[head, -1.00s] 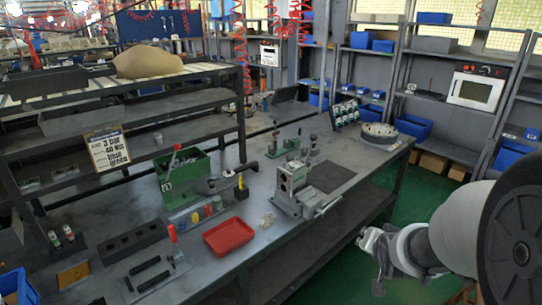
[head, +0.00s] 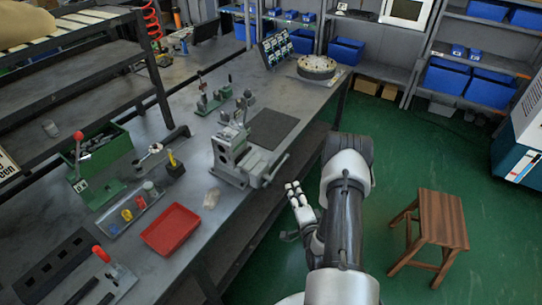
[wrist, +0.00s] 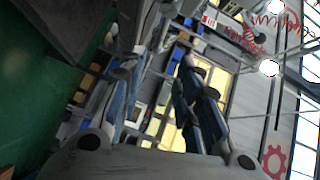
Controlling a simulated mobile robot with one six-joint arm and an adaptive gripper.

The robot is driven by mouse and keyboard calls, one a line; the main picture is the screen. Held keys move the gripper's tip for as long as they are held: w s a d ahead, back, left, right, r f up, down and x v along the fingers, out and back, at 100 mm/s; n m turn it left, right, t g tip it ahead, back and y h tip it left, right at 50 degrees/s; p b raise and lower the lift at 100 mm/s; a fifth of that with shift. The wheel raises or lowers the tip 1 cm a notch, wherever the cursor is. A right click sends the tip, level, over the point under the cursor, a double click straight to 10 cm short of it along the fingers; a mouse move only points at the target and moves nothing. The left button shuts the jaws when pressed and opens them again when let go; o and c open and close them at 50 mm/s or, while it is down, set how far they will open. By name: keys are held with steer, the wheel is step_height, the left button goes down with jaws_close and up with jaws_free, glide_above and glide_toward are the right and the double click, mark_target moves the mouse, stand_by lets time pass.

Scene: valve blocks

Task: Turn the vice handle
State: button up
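The grey vice (head: 228,172) stands on the workbench near its front edge, with a metal block in it. Its handle (head: 277,168) is a thin light bar at the vice's right end, by the bench edge. My gripper (head: 295,212) is over the green floor in front of the bench, below and right of the handle in the head view, apart from it. In the wrist view my gripper (wrist: 160,90) has its fingers spread with nothing between them. The vice and handle cannot be made out in the wrist view.
A red tray (head: 171,230) and a green box (head: 105,155) are on the bench to the left. A dark mat (head: 272,129) lies behind the vice. A wooden stool (head: 436,225) stands on the floor at the right. The floor between is clear.

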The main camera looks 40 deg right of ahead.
mark_target(282, 163)
steer(key=b+x, duration=0.3)
steer(key=x, duration=1.4)
steer(key=shift+b, duration=0.4)
steer(key=shift+c, duration=0.5)
jaws_close()
